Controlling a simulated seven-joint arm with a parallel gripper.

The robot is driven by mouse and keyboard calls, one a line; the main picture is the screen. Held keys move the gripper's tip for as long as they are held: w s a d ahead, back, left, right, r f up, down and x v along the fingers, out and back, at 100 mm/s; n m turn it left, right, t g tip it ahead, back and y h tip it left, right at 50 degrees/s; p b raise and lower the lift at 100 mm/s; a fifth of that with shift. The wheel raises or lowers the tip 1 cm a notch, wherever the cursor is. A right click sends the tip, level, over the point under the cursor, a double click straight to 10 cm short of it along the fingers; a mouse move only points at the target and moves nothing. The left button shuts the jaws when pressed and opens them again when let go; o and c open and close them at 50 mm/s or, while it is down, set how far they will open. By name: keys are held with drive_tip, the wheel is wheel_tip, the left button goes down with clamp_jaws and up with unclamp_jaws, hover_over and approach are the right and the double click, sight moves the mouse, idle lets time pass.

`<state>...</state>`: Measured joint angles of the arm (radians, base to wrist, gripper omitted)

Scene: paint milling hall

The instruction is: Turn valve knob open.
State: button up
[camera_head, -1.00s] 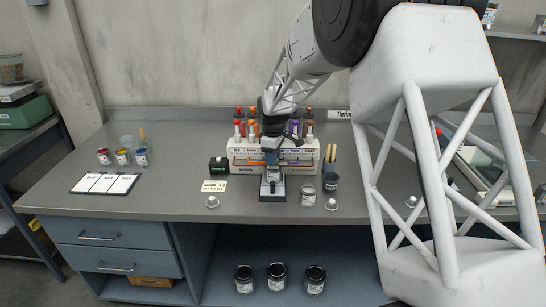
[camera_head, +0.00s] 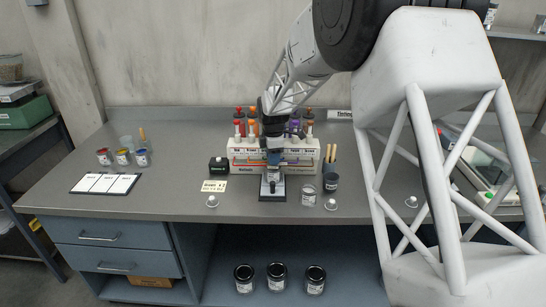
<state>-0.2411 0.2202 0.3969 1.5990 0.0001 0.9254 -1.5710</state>
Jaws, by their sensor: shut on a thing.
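A white dispenser rack (camera_head: 302,158) with several coloured bottles or plungers on top stands at the back middle of the bench. My gripper (camera_head: 272,158) reaches down in front of the rack's middle, just above a small dark stand with a pale plate (camera_head: 272,188). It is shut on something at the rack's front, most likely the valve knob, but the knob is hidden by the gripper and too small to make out. How far the knob is turned cannot be told.
The bench front is mostly clear.

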drive_tip(key=o, duration=0.9)
drive_tip(key=shift+o, duration=0.2)
drive_tip(key=shift+r, duration=3.85)
